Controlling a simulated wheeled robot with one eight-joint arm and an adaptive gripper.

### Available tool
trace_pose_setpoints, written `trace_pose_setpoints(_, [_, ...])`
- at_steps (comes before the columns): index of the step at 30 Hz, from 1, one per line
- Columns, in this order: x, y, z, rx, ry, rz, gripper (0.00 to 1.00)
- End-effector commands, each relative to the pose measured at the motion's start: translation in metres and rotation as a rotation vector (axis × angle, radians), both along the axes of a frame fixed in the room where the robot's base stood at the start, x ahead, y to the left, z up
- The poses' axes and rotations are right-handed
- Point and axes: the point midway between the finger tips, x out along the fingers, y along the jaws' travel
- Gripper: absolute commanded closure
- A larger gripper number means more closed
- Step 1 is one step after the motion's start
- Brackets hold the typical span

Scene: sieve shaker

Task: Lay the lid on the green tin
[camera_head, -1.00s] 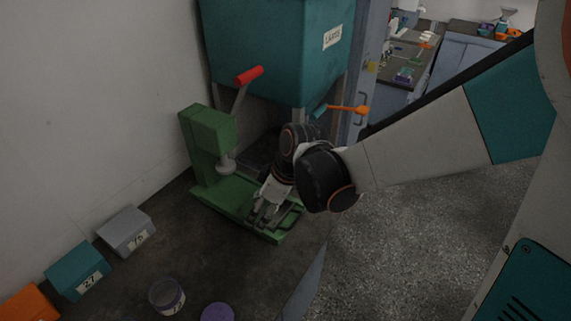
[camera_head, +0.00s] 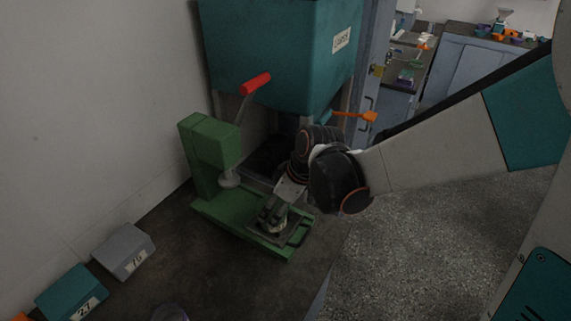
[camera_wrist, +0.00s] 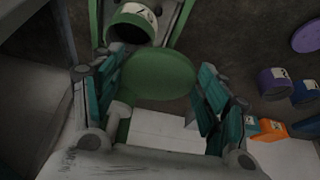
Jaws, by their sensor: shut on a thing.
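The green lid (camera_wrist: 158,76), a flat round disc, is between the teal pads of my gripper (camera_wrist: 160,92) in the wrist view, and the gripper is shut on it. A pale, green-edged tin (camera_wrist: 145,13) with a label and a dark open mouth is just beyond the lid at the top. The lid overlaps its near edge in the picture; I cannot tell whether they touch. In the head view my gripper (camera_head: 270,212) is low over the base of the green press (camera_head: 213,148). The lid cannot be made out there, and the tin is mostly hidden.
The press has a red-handled lever (camera_head: 255,84). A teal hopper (camera_head: 275,50) with an orange handle (camera_head: 357,115) stands behind. Grey (camera_head: 122,248) and teal (camera_head: 70,293) boxes line the wall. A purple tin (camera_wrist: 271,79), blue tin (camera_wrist: 305,92) and purple disc (camera_wrist: 307,36) are at right in the wrist view.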

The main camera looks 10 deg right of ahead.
Motion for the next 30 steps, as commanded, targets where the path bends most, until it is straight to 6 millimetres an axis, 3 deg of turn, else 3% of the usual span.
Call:
trace_pose_setpoints(19, [0.060,-0.005,-0.006,0.001,0.000,-0.001,0.45])
trace_pose_setpoints(30, [0.058,-0.004,-0.043,0.000,0.000,-0.001,0.45])
